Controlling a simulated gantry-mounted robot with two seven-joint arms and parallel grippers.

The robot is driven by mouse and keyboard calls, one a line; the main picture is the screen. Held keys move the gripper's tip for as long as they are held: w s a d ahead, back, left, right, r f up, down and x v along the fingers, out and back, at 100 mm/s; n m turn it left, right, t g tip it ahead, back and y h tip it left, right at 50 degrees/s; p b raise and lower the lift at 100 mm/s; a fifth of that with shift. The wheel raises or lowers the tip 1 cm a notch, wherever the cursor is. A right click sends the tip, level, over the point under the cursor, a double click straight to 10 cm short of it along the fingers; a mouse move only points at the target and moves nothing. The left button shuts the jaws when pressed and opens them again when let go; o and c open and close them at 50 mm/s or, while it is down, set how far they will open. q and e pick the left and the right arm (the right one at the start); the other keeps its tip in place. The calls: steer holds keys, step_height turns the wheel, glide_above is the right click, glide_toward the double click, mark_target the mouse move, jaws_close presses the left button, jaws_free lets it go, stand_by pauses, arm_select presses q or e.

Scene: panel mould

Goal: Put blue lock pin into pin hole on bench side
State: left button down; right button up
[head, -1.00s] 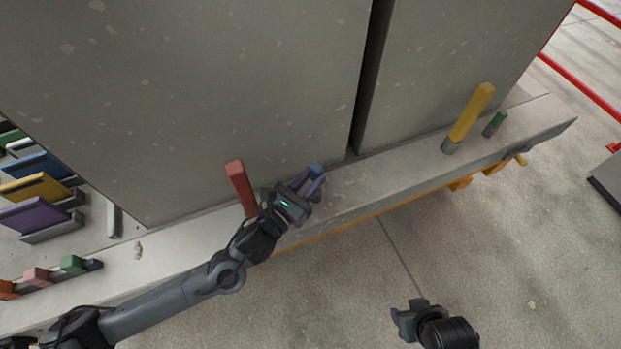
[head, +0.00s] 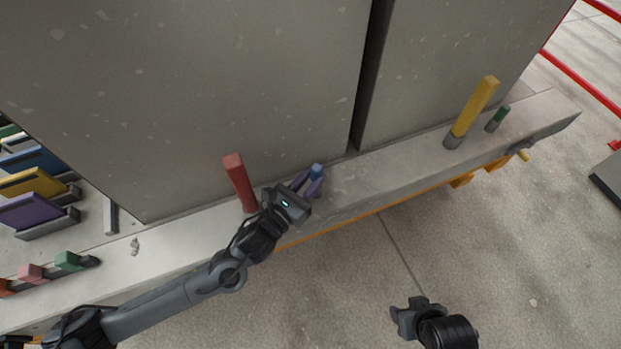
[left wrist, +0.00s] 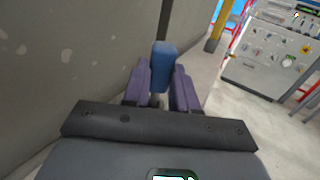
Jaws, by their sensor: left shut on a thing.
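The blue lock pin (head: 317,171) stands between the purple fingers of my left gripper (head: 309,184), over the concrete bench ledge (head: 385,163) and close to the grey panel. In the left wrist view the blue pin (left wrist: 163,66) rises roughly upright between the two fingers (left wrist: 162,88), which are shut on it. The pin's lower end and any hole under it are hidden by the gripper. My right gripper (head: 405,318) is low in the head view, over the floor, away from the bench; its finger gap cannot be made out.
A red post (head: 239,182) stands on the ledge just left of my left gripper. A yellow post (head: 473,110) and a green pin (head: 498,118) stand in grey sockets at the right. Large grey panels (head: 200,90) wall off the back. The ledge between is clear.

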arm_select(q)
steer(key=shift+f+b, duration=0.75)
steer(key=shift+f, duration=0.4)
steer(key=c, duration=0.8)
jaws_free()
steer(key=p+v, duration=0.1)
steer(key=v, duration=0.9)
steer(key=shift+s+a+p, duration=0.25)
steer(key=shift+s+p, duration=0.05)
steer(key=shift+s, duration=0.05)
